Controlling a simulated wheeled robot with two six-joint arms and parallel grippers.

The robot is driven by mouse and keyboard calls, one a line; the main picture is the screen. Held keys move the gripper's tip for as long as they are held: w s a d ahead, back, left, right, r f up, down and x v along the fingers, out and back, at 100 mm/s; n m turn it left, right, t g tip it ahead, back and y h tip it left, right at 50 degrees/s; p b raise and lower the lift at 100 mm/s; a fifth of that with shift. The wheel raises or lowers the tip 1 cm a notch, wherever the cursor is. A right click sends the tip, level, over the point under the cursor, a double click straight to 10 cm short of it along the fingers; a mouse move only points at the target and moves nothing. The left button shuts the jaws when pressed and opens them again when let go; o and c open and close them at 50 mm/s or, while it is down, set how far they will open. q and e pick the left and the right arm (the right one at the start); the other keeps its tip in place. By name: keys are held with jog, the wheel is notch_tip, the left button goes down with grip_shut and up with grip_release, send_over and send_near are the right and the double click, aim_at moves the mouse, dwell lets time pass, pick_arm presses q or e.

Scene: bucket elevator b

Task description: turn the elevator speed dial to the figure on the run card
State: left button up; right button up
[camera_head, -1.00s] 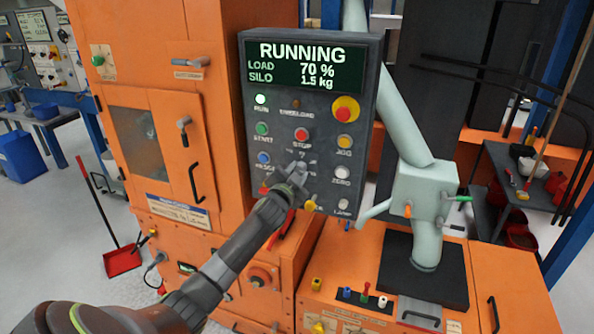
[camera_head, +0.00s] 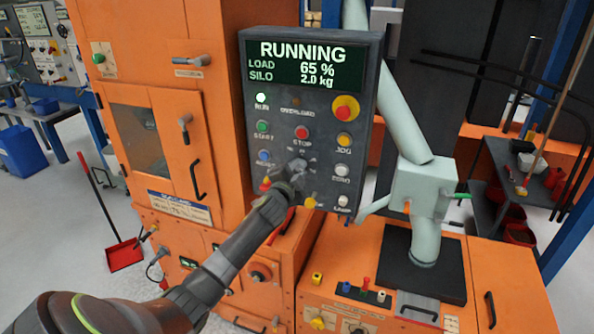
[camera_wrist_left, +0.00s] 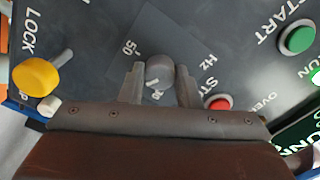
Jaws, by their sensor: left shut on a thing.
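The grey speed dial (camera_wrist_left: 158,72) sits on the dark control panel (camera_head: 362,60), with "50" and "Hz" printed by it in the wrist view. My left gripper (camera_wrist_left: 158,88) has a finger on each side of the dial and is shut on it. In the head view the left gripper (camera_head: 292,172) is at the panel below the red stop button and covers most of the dial. A white card with a blue header (camera_head: 180,207), perhaps the run card, is on the orange cabinet; its figure is too small to read surely. My right gripper is not in view.
The panel display (camera_head: 304,66) reads RUNNING, load 65 %, silo 2.0 kg. Around the dial are the red stop button (camera_head: 302,132), green start button (camera_head: 262,126), red-and-yellow emergency button (camera_head: 344,108) and yellow lock knob (camera_wrist_left: 38,76). A pale chute (camera_head: 420,185) stands right of the panel.

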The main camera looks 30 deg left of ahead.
pick_arm(q)
jog(key=o, duration=1)
jog(key=b+v, duration=0.4)
jog(key=v, duration=1.3)
jog(key=shift+s+f, duration=0.1)
jog(key=shift+s, duration=0.15)
